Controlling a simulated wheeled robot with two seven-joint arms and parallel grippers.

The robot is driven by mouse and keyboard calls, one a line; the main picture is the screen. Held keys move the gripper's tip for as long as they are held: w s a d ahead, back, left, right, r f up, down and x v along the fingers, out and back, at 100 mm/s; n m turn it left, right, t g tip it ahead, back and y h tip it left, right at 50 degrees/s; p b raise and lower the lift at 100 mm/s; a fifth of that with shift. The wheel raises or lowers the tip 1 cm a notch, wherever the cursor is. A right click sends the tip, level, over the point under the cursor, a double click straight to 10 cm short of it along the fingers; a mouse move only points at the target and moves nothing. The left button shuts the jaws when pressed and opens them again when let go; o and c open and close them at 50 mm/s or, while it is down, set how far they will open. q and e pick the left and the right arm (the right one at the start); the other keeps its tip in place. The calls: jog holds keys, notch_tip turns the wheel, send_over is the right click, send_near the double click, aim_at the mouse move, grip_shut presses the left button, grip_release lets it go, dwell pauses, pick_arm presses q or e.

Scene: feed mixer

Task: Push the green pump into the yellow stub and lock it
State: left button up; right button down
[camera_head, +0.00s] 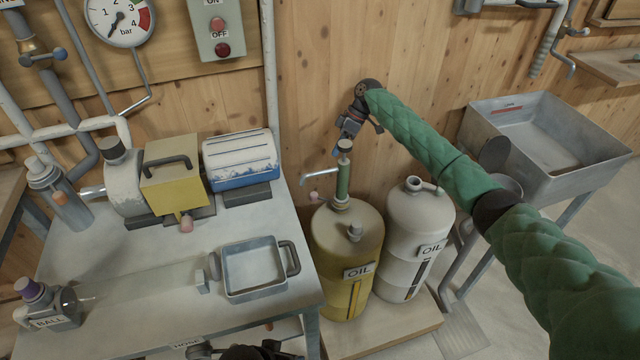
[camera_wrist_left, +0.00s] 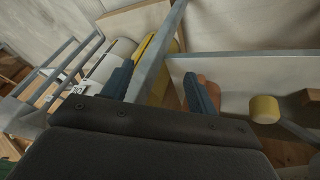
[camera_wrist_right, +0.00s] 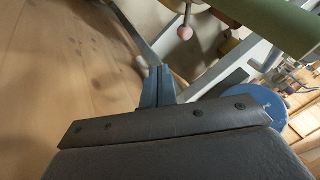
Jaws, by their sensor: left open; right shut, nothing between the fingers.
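The green pump (camera_head: 343,182) stands upright on top of the yellow oil drum (camera_head: 330,245), with a dark cap and a grey spout to the left. Its lower end meets the yellow stub (camera_head: 340,204); I cannot tell whether it is fully in or locked. A pink knob (camera_head: 314,196) sits beside the stub, also in the right wrist view (camera_wrist_right: 184,33). My right gripper (camera_head: 347,132) is shut and empty, just above the pump's cap. The pump's green body (camera_wrist_right: 270,22) crosses the top right there. My left gripper (camera_wrist_left: 160,78) is open and empty, low by the table.
A white oil drum (camera_head: 418,235) stands right of the yellow one on a wooden platform (camera_head: 395,335). The metal table (camera_head: 110,265) at left bears a yellow-and-grey machine (camera_head: 178,190) and a tray (camera_head: 229,284). A grey sink (camera_head: 590,165) is at right. The wooden wall is close behind.

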pick_arm(q)
jog(key=s+a+r+g+y+p, duration=0.1)
jog(key=a+r+p, duration=0.2)
jog(key=a+r, duration=0.1)
jog(key=shift+s+a+r+p, duration=0.3)
jog(key=shift+a+r, duration=0.05)
jog(key=shift+r, duration=0.3)
pick_arm(e)
jog(key=s+a+f, duration=0.6)
jog(key=f, duration=0.3)
jog(key=shift+s, duration=0.35)
pick_arm(q)
jog(key=shift+f, duration=0.1)
jog(key=shift+a, duration=0.15)
